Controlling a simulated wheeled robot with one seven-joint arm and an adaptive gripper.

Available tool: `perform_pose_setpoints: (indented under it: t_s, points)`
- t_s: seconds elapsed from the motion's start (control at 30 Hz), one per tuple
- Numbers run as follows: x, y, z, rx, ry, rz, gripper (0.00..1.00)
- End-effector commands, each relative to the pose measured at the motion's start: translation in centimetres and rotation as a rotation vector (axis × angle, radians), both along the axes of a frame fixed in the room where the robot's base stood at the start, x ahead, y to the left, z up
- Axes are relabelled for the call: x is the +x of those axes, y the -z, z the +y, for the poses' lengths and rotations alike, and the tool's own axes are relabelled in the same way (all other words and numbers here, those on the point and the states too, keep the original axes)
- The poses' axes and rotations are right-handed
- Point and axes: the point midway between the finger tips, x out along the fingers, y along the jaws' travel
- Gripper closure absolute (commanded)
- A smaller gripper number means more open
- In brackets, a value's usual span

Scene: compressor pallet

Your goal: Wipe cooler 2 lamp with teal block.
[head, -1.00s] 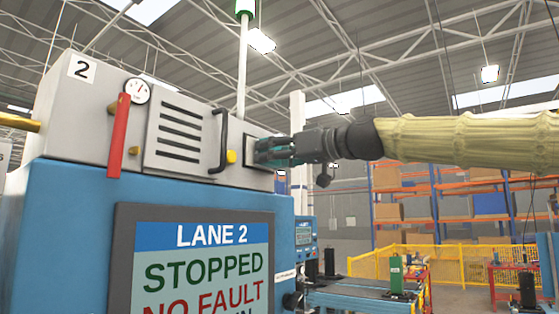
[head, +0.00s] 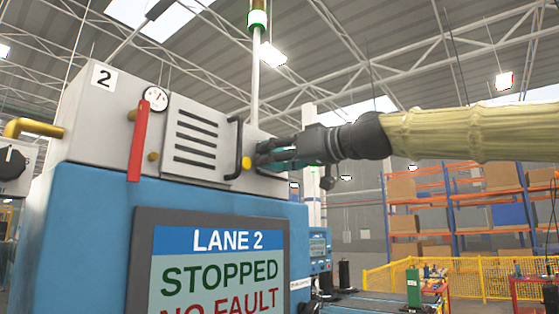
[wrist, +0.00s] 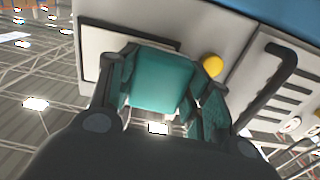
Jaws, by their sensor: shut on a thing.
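My gripper (head: 272,154) is shut on the teal block. The block (wrist: 160,80) shows between the two fingers in the wrist view; in the head view the fingers mostly hide it. The gripper is at the right end of the grey cooler box marked 2 (head: 104,76), beside its black handle (head: 236,148). In the wrist view the block overlaps a pale, dark-edged panel (wrist: 103,42) on the cooler face; I cannot tell whether they touch. A green lamp (head: 257,20) stands on a white pole above the cooler, well above my gripper. I cannot tell which is the cooler 2 lamp.
A yellow knob (head: 246,162) sits beside the handle. A red lever (head: 138,143) and a round gauge (head: 155,98) are on the cooler's left. Below is a blue cabinet (head: 90,220) with a LANE 2 screen (head: 215,270). A yellow fence (head: 470,275) stands behind at right.

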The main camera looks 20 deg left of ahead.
Motion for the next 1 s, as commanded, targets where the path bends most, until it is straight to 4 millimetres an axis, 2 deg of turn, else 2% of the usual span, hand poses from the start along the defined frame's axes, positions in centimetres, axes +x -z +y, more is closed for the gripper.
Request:
perform_pose_setpoints:
  t_s: [0.27, 1.0]
  points:
    - [-0.1, 0.0, -0.3, 0.001, 0.0, 0.0, 0.7]
    - [-1.9, 0.0, -5.4, 0.002, 0.001, -0.002, 0.7]
